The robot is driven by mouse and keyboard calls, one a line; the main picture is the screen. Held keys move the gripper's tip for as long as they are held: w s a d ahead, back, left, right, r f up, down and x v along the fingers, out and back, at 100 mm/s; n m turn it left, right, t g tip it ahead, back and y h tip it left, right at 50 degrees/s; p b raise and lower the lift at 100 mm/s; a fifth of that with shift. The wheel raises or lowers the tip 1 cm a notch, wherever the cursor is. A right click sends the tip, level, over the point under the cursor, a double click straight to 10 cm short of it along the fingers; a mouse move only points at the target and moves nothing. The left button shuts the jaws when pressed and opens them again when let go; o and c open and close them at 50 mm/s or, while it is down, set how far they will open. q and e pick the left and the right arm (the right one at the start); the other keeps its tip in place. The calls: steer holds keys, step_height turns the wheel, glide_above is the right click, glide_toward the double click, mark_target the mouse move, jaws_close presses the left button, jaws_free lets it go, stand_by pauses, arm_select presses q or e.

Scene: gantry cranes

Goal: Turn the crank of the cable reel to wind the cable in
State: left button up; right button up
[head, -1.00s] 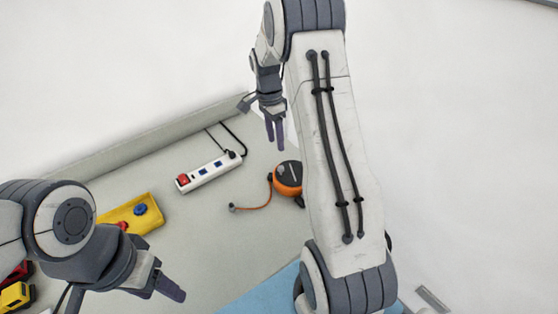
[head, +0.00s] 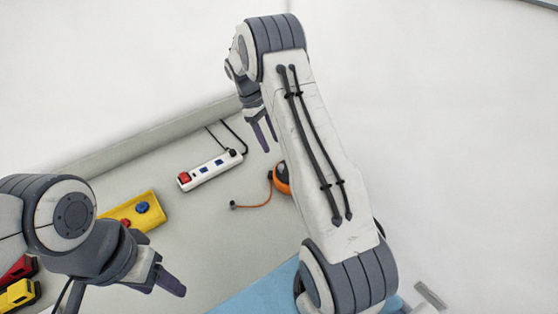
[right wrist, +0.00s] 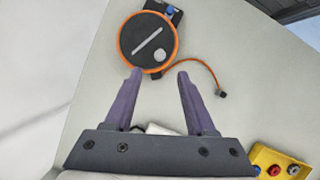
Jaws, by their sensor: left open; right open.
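The cable reel (head: 281,179) is a round orange-rimmed drum with a dark face, mostly hidden behind my right arm in the head view. The right wrist view shows the whole reel (right wrist: 134,51), with a pale crank bar (right wrist: 148,40) and a round grey knob (right wrist: 159,56) on its face. An orange cable (head: 256,204) runs from the reel to a small dark plug (head: 233,205) on the table. My right gripper (head: 270,146) is open and empty; in its wrist view the fingertips (right wrist: 160,73) lie just below the knob. My left gripper (head: 172,284) is open and empty, away from the reel.
A white power strip (head: 210,170) with a red switch lies left of the reel. A yellow control box (head: 150,200) with coloured buttons sits further left. Red and yellow toy-like items (head: 18,293) are at the lower left.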

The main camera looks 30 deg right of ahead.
steer(key=p+x, duration=0.2)
steer(key=x, duration=0.7)
steer(key=shift+r, duration=0.1)
jaws_close()
